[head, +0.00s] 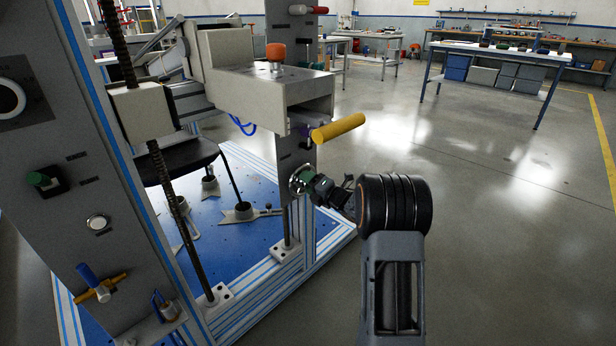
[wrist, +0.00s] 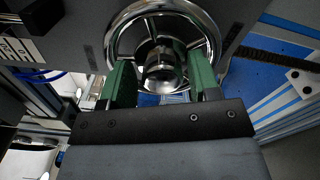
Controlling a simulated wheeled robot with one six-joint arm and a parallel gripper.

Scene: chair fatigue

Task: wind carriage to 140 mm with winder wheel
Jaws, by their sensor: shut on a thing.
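The winder wheel (head: 299,180) is a small chrome handwheel on the grey post of the test frame. In the wrist view its chrome rim (wrist: 112,45), spokes and round hub fill the upper middle. My gripper (wrist: 158,80) has green fingers either side of the hub, shut on the wheel; the exact contact is partly hidden. In the head view my gripper (head: 311,184) reaches the wheel from the right. A grey box-shaped carriage (head: 262,90) with an orange knob and yellow handle sits above the wheel. The 140 mm mark is not readable.
A white scale (wrist: 15,50) with dark marks shows at the wrist view's left edge. A threaded screw (head: 172,190) stands left of the wheel. A black chair seat (head: 180,160) is over the blue base plate (head: 262,205). Open floor (head: 500,220) lies to the right.

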